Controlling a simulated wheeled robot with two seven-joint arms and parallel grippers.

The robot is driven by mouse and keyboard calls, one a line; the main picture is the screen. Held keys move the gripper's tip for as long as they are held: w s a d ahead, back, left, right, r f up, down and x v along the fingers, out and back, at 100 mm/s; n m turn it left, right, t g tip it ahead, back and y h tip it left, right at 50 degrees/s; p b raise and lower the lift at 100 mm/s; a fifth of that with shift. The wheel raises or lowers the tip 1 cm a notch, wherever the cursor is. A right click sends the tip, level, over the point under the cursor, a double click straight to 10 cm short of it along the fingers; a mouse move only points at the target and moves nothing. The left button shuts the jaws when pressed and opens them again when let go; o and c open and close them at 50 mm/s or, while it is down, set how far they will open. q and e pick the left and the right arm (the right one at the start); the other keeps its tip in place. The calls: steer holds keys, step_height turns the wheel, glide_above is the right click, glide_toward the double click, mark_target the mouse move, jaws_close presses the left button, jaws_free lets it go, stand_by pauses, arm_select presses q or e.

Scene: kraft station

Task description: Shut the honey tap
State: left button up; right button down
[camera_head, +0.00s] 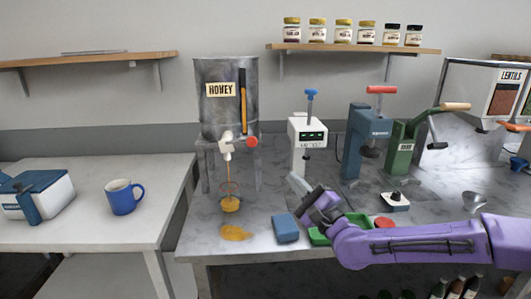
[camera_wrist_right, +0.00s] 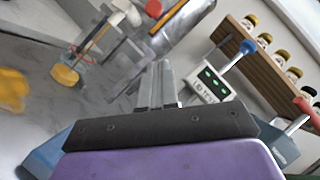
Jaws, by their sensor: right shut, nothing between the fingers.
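The honey tank (camera_head: 211,125) is a grey metal drum with a HONEY label, standing on a metal stand. Its white tap (camera_head: 226,147) has a red knob (camera_head: 252,142) on its right side. A thin orange stream runs down from the tap to a honey-coloured jar or pool (camera_head: 230,204) below. In the right wrist view the tap (camera_wrist_right: 128,12) and red knob (camera_wrist_right: 154,8) show at the top left. My right gripper (camera_head: 304,205) is shut and empty, apart from the tap, to its lower right. It also shows in the wrist view (camera_wrist_right: 156,65). My left gripper is not in view.
A honey-coloured puddle (camera_head: 236,233) lies on the marble counter in front. A blue block (camera_head: 285,229) and a green tray (camera_head: 357,219) are near my right gripper. A white device with a blue handle (camera_head: 307,132) stands right of the tank. A blue mug (camera_head: 122,197) is on the left table.

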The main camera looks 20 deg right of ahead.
steer(key=w+a+r+p, duration=0.3)
steer(key=w+a+r, duration=0.2)
steer(key=w, duration=0.3)
steer(key=shift+w, duration=0.4)
steer(key=shift+p, duration=0.3)
